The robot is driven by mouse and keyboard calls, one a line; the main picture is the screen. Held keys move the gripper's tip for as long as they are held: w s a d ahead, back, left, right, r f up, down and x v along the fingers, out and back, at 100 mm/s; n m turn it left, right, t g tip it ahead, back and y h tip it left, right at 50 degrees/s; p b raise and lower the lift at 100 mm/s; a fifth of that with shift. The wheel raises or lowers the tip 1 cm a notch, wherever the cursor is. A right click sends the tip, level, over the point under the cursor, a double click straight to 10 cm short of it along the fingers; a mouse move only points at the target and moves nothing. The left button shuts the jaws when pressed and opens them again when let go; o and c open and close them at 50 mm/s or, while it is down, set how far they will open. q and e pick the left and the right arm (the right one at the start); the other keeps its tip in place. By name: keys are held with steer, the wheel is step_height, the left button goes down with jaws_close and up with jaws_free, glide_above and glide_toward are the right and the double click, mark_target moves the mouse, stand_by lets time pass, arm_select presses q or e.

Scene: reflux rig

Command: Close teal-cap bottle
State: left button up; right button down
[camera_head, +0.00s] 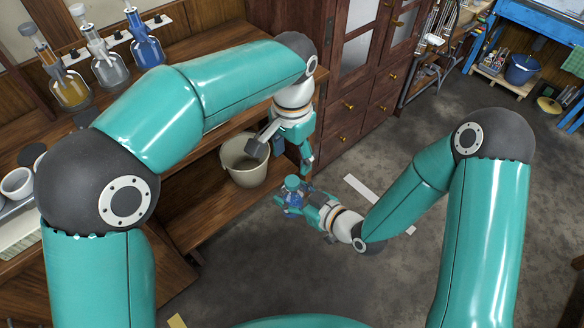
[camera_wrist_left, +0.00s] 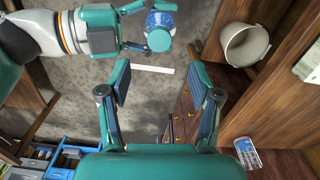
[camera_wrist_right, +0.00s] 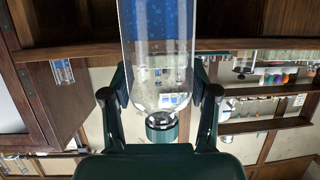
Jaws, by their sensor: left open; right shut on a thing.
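The bottle (camera_head: 294,199) is clear with blue contents. It is held in my right gripper (camera_head: 296,197), low in front of the wooden bench. In the right wrist view the bottle (camera_wrist_right: 159,70) stands between the fingers, blue part at the top of the picture. Its teal cap (camera_head: 291,182) sits at the neck end and also shows in the right wrist view (camera_wrist_right: 161,127); how tightly it sits I cannot tell. My left gripper (camera_head: 282,155) is open and empty, above and apart from the cap. The left wrist view shows the cap (camera_wrist_left: 158,40) beyond its fingertips.
A beige bucket (camera_head: 245,165) stands on the lower shelf, close to my left gripper. Several flasks, one with blue contents (camera_head: 147,50), stand on the bench behind. A wooden cabinet (camera_head: 350,100) is behind the grippers.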

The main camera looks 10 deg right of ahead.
arm_select(q)
step_height(320, 180, up, 4)
steer(key=shift+f, duration=0.15)
steer(key=shift+f, duration=0.15)
stand_by(0.4)
